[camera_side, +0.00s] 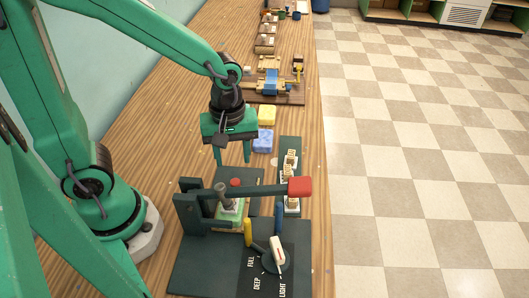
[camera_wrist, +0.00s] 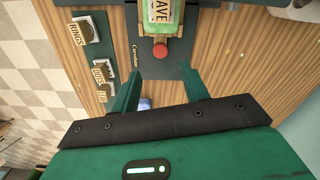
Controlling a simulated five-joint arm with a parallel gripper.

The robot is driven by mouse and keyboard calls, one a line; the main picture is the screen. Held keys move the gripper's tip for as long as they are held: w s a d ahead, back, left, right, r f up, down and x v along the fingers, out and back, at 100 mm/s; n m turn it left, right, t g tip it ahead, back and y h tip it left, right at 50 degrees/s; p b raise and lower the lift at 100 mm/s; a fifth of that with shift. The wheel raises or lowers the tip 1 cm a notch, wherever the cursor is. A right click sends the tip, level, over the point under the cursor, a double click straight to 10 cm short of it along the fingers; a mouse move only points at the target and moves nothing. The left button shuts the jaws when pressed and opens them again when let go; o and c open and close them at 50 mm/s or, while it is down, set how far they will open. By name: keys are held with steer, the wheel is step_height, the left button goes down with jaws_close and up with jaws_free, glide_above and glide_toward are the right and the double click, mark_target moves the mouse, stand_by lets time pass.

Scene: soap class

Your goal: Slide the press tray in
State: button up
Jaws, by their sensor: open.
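The press tray (camera_wrist: 151,33), green with a red knob (camera_wrist: 160,50) at its near end, is at the top of the wrist view. A pale plate with partly cut-off lettering lies over it. In the side view the tray (camera_side: 229,216) sits partly under the dark press lever (camera_side: 240,191), with the red knob (camera_side: 235,182) showing behind the lever. My gripper (camera_side: 232,161) hangs beyond the knob on the far side of the press. In the wrist view my gripper (camera_wrist: 160,84) has its fingers spread, empty, with the knob ahead between their lines, apart from them.
The lever's red handle (camera_side: 300,187) sticks out right. A stamp rack (camera_side: 291,150) stands right of the press. A dial (camera_side: 272,258), yellow peg (camera_side: 248,233) and blue peg (camera_side: 278,217) are in front. Blue soap (camera_side: 263,141) and yellow soap (camera_side: 266,115) lie near my gripper.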

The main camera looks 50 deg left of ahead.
mark_target(235, 181)
steer(key=m, duration=0.3)
steer(key=shift+f, duration=0.2)
steer(key=shift+f, duration=3.7)
jaws_close()
